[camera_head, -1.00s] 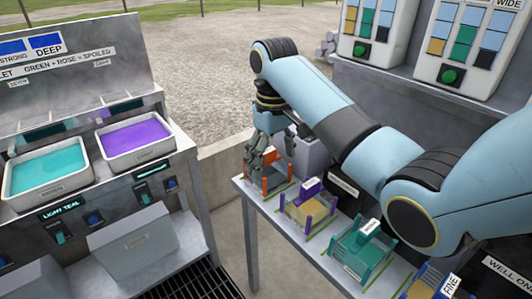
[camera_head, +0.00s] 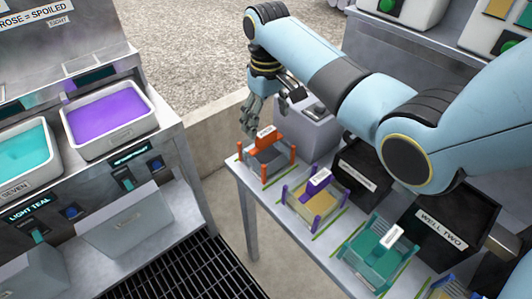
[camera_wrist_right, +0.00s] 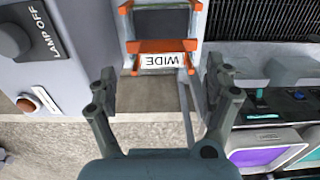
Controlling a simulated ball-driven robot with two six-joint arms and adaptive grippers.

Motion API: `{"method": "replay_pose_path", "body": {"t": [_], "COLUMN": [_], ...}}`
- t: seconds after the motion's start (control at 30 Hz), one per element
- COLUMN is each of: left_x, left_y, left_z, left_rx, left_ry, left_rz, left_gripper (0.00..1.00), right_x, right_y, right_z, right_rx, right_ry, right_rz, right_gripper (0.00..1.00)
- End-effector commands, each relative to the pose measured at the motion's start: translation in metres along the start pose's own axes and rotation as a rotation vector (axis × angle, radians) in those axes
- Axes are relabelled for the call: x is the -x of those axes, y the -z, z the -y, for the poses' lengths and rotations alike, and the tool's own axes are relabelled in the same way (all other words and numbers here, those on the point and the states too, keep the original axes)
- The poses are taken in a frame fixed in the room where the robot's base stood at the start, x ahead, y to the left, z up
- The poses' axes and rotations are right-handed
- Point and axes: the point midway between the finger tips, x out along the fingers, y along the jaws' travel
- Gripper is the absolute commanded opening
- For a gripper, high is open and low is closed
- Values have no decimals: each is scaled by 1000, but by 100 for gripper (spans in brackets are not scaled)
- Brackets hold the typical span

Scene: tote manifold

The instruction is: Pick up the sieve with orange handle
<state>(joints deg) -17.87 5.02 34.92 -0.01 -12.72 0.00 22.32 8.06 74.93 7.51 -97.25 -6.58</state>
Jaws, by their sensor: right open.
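The sieve with the orange handle (camera_head: 267,153) sits at the far left end of the narrow grey table, with a grey mesh and orange corner posts. In the right wrist view its orange handle (camera_wrist_right: 160,46) carries a label reading WIDE, just ahead of my fingers. My right gripper (camera_head: 270,110) is open and empty, above and beyond the sieve, apart from it. In the wrist view the spread fingers (camera_wrist_right: 160,80) frame the space short of the handle. My left gripper is not in view.
A purple-handled sieve (camera_head: 316,195) and a teal sieve (camera_head: 376,250) stand along the same table (camera_head: 262,205). A grey box (camera_head: 305,130) stands close behind the orange sieve. Dark bins, one labelled WELL TWO (camera_head: 455,215), line the back. A purple-filled tray (camera_head: 110,118) is at left.

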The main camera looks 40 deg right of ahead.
Motion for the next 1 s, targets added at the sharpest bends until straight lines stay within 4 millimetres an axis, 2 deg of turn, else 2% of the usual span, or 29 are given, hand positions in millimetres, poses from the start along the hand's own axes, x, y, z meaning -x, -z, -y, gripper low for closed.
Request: {"method": "replay_pose_path", "body": {"t": [0.2, 0.3, 0.57, 1.0], "left_x": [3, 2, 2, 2], "left_y": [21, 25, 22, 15], "left_z": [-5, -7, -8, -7], "left_rx": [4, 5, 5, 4], "left_ry": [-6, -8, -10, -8], "left_rz": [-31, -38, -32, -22], "left_gripper": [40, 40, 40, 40], "right_x": [-34, -44, -47, -47], "right_y": [0, 0, 0, 0], "right_z": [2, 2, 2, 2], "right_rx": [0, 1, 1, 1], "right_ry": [1, 1, 0, 0], "right_rz": [3, 2, 0, 0], "right_gripper": [85, 85, 85, 27]}}
